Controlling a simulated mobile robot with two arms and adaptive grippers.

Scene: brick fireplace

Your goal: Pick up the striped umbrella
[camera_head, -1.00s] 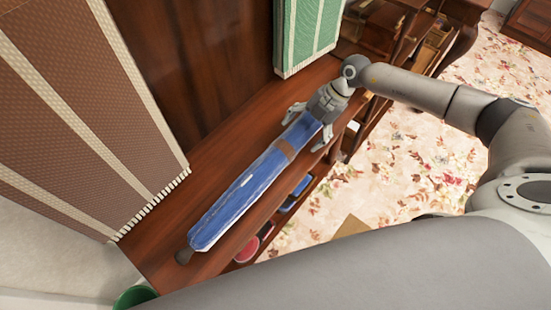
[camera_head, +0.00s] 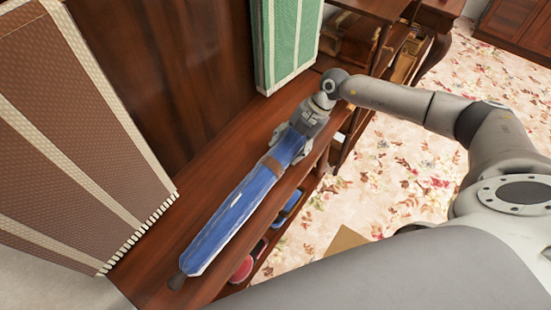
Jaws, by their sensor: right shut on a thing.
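The umbrella (camera_head: 232,219) is furled, blue with pale stripes, with a brown band near its upper end and a dark tip at its lower left end. It lies lengthwise along the wooden shelf top (camera_head: 205,180), or just above it; I cannot tell which. My right gripper (camera_head: 293,148) is at the umbrella's upper right end, shut on it, with its fingers to either side. The end inside the gripper is hidden. My left gripper is not in view.
A brown striped fringed textile (camera_head: 75,150) stands at the left, and a green one (camera_head: 288,45) at the back. Items lie on the lower shelf, including a red one (camera_head: 243,268). Another wooden shelf (camera_head: 395,45) stands at the upper right. Flowered carpet (camera_head: 400,180) lies open at right.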

